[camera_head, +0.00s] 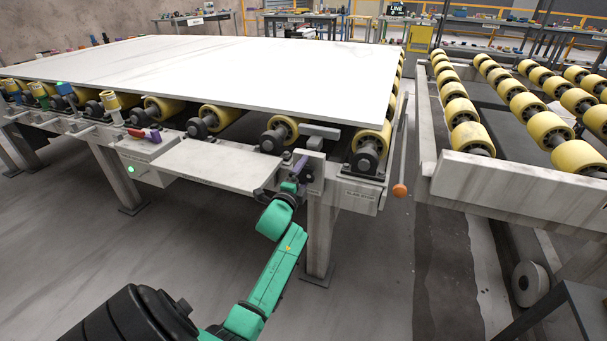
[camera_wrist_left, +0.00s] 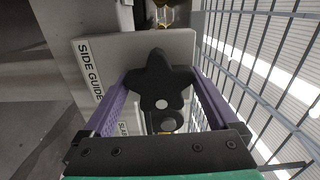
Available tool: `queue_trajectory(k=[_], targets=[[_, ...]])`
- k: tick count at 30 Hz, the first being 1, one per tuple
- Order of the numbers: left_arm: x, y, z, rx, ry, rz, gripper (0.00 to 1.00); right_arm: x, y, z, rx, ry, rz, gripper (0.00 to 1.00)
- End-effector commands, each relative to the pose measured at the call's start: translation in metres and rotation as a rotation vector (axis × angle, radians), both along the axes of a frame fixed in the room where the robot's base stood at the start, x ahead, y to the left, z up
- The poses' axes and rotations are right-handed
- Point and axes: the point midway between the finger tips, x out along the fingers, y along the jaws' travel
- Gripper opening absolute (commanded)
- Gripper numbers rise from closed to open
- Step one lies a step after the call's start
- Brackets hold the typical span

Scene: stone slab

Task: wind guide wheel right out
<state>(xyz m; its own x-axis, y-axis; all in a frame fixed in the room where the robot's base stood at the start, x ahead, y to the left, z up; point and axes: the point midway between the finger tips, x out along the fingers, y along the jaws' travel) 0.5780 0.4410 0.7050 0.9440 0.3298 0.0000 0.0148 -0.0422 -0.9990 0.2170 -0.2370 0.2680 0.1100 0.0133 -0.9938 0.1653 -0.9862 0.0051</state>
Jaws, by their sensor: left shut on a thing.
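The guide wheel (camera_wrist_left: 158,82) is a black star-shaped hand knob with a pale dot, seen in the left wrist view. It sits in front of a grey plate (camera_wrist_left: 120,48) lettered "SIDE GUIDE". My left gripper (camera_wrist_left: 158,105) has its purple fingers on either side of the wheel and is shut on it. In the head view my left gripper (camera_head: 298,168) is at the front edge of the roller table, beside a grey bracket (camera_head: 318,170). The wheel is mostly hidden there by the gripper. My right gripper is not in view.
A large pale slab (camera_head: 220,70) lies on yellow rollers above the gripper. A grey shelf (camera_head: 215,163) juts out left of my arm. An orange-tipped lever (camera_head: 399,190) hangs to the right. A second roller conveyor (camera_head: 520,185) stands beyond a gap.

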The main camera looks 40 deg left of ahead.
Motion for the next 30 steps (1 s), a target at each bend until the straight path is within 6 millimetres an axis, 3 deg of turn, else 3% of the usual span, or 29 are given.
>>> queue_trajectory(k=[6,14,30], targets=[[0.000,0.000,0.000,-0.066,-0.021,0.000,0.38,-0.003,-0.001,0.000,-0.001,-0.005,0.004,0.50],[0.000,0.000,0.002,-0.237,-0.081,0.001,0.38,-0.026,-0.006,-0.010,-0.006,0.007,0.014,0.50],[0.000,0.000,0.002,-0.718,-0.248,0.001,0.38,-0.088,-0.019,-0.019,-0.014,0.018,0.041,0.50]])
